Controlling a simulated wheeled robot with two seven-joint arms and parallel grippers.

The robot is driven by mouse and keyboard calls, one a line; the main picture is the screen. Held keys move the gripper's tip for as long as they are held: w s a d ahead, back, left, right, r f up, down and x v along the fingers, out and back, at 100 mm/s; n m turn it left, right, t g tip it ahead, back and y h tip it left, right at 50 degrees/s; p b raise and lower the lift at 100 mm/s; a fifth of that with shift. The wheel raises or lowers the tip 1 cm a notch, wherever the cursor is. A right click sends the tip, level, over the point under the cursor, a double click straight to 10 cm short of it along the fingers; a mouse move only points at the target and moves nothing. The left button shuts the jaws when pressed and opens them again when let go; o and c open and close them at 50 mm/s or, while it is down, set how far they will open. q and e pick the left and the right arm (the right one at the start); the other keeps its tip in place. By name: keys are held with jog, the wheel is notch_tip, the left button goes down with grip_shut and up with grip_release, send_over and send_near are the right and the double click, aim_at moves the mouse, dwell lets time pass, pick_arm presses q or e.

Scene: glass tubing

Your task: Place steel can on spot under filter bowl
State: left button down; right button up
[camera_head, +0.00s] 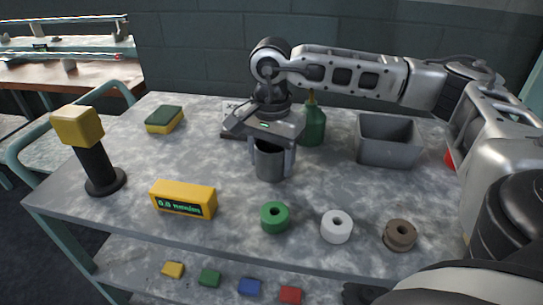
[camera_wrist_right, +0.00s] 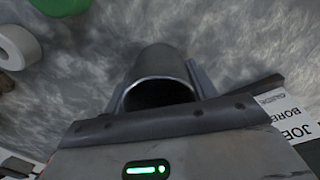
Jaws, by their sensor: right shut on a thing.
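The steel can (camera_head: 270,166) is a grey open-topped cylinder near the middle of the table. My right gripper (camera_head: 273,157) points down with its fingers on either side of the can and is shut on it. In the right wrist view the can (camera_wrist_right: 162,62) shows its dark open mouth toward the camera, between the fingers. I cannot tell whether its base touches the table. I cannot make out a filter bowl or a marked spot under one. My left gripper is not in view.
A green bottle (camera_head: 313,125) and grey bin (camera_head: 387,154) stand right of the can. Green (camera_head: 275,226), white (camera_head: 337,238) and brown (camera_head: 400,246) rolls line the front. A yellow meter (camera_head: 184,204) and yellow-topped stand (camera_head: 93,165) are left. A printed card (camera_wrist_right: 288,118) lies near the gripper.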

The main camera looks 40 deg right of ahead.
jog(key=shift+f, duration=0.15)
jog(key=o, duration=1.1)
jog(key=shift+c, duration=0.2)
